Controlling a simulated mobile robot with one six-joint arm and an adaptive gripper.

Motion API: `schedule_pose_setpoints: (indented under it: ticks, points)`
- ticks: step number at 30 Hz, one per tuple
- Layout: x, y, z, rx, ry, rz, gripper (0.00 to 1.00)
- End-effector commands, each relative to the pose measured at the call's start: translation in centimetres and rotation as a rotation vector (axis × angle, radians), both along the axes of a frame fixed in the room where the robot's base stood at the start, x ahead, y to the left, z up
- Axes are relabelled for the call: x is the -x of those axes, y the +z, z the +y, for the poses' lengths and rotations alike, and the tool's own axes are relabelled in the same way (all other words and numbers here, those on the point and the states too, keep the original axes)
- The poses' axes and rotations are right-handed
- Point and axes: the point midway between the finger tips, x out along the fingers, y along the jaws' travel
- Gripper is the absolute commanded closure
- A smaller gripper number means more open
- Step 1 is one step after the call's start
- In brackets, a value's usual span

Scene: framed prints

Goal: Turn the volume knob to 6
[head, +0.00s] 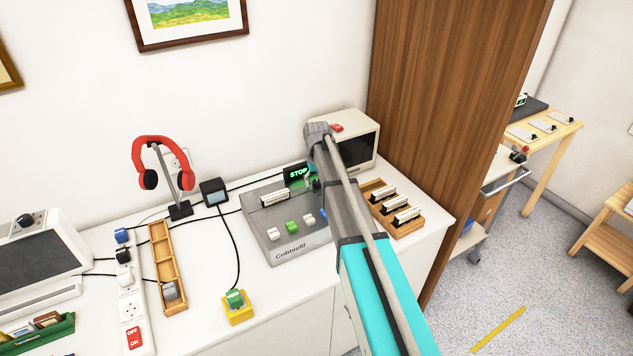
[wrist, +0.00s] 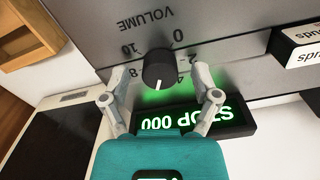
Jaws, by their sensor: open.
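The black volume knob (wrist: 158,70) shows in the wrist view on the grey panel (wrist: 90,25), under the upside-down word VOLUME. Its white pointer line points down the picture, between the marks 4 and 8; I cannot make out the 6. My gripper (wrist: 161,75) is open, with one finger on each side of the knob; contact is not clear. In the head view, the panel belongs to the grey Cobblefid console (head: 290,247) on the white counter. There my arm and gripper (head: 318,180) cover its right part and hide the knob.
A lit green display (wrist: 195,118) reads STOP 000 close to my right finger. A monitor (head: 355,140), a wooden switch rack (head: 392,208) and a brown cabinet (head: 450,90) stand right of the console. A red headset (head: 163,142) is left.

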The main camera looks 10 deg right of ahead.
Motion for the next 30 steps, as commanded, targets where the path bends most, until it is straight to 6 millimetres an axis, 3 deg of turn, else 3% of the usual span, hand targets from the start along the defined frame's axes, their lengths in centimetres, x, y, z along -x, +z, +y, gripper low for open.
schedule_pose_setpoints:
  ticks: [6, 30]
  points:
    - [0.0, 0.1, 0.0, 0.0, 0.094, 0.0, 0.21]
    - [0.0, 7.2, 0.0, 0.0, 0.088, 0.0, 0.21]
